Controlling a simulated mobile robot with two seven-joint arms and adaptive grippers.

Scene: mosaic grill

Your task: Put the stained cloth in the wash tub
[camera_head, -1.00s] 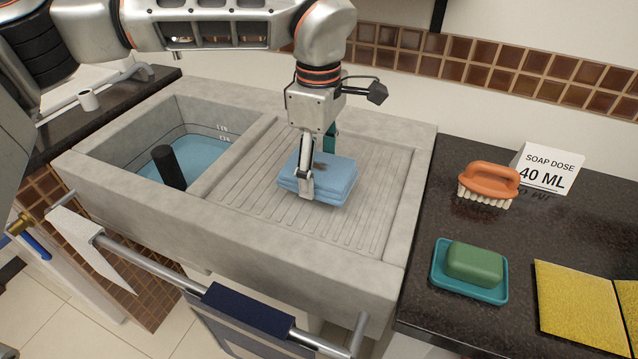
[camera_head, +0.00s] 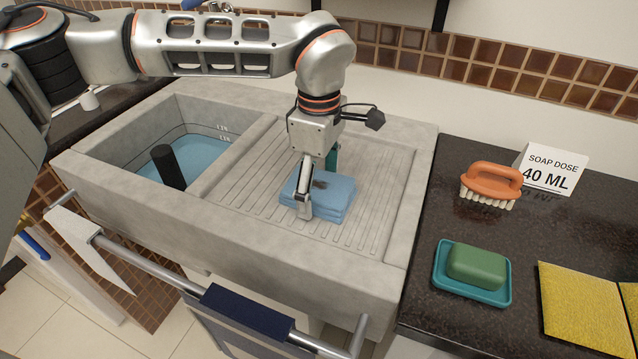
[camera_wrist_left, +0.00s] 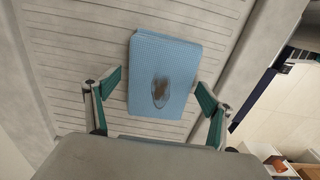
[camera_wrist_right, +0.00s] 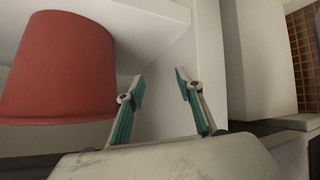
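The stained cloth (camera_head: 336,195) is a folded blue stack with a dark stain on top, over the ribbed drainboard. My left gripper (camera_head: 318,185) points down with one finger at the cloth's front side and the other behind it. In the left wrist view the cloth (camera_wrist_left: 180,60) lies between the spread fingers (camera_wrist_left: 160,88), with a visible gap at the left finger. Contact at the right finger is unclear. The wash tub (camera_head: 262,129) is the water-filled basin left of the drainboard. My right gripper (camera_wrist_right: 160,75) is open and empty in its wrist view.
A dark upright cylinder (camera_head: 168,165) stands in the tub's water. The right counter holds an orange brush (camera_head: 491,185), green soap (camera_head: 477,267) on a teal dish, a soap-dose card (camera_head: 550,168) and yellow cloths (camera_head: 585,308). A red bucket-like object (camera_wrist_right: 60,70) is near my right gripper.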

